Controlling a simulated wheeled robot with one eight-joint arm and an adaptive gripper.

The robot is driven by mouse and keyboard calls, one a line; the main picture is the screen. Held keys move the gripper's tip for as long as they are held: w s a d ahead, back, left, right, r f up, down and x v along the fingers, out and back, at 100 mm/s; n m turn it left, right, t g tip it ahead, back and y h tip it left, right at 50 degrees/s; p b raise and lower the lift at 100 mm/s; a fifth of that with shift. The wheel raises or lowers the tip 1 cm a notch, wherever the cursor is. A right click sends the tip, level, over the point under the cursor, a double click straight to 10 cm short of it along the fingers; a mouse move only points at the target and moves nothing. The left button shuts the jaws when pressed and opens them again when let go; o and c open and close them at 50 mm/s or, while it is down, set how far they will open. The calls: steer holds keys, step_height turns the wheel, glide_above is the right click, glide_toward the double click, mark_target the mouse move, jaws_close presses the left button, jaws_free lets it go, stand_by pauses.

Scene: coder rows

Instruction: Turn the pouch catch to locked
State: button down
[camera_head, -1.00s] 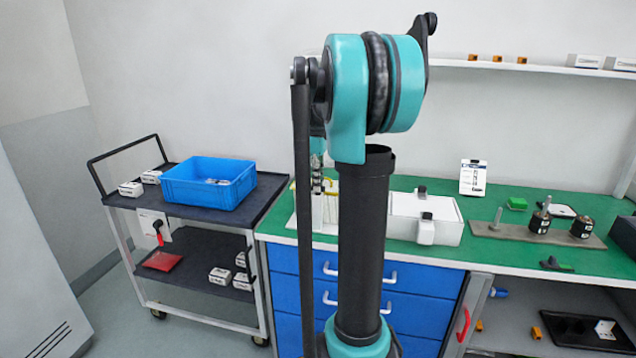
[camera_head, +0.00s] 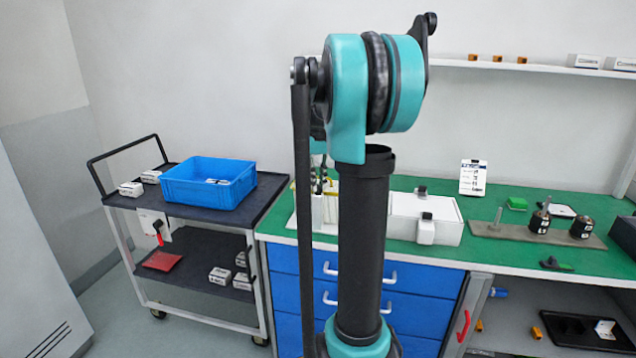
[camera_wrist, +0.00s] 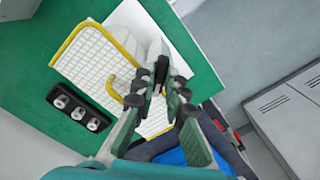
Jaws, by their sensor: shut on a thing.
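The pouch (camera_wrist: 88,58), pale with a grid pattern and yellow edging, shows in the wrist view at the upper left, on the green bench. My gripper (camera_wrist: 160,84) reaches over its right side, with its fingers closed on a small dark piece (camera_wrist: 162,68), which looks like the pouch catch. The fingers hide most of this piece, and I cannot tell which way it is turned. In the head view my arm covers most of the pouch, and only a little of its yellow edge shows. My gripper (camera_head: 318,180) is partly hidden there too.
A black block with several round metal parts (camera_wrist: 78,108) lies beside the pouch. A white box (camera_head: 405,213) with dark-topped fittings stands to the right on the green bench (camera_head: 510,256). A blue bin (camera_head: 208,184) stands on the cart at the left.

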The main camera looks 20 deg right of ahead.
steer(key=m, duration=0.3)
steer(key=shift+m, duration=2.2)
steer(key=c, duration=1.6)
jaws_free()
steer(key=shift+o, duration=0.2)
steer(key=shift+r, duration=0.1)
step_height(320, 180, up, 12)
steer(key=shift+f, duration=0.2)
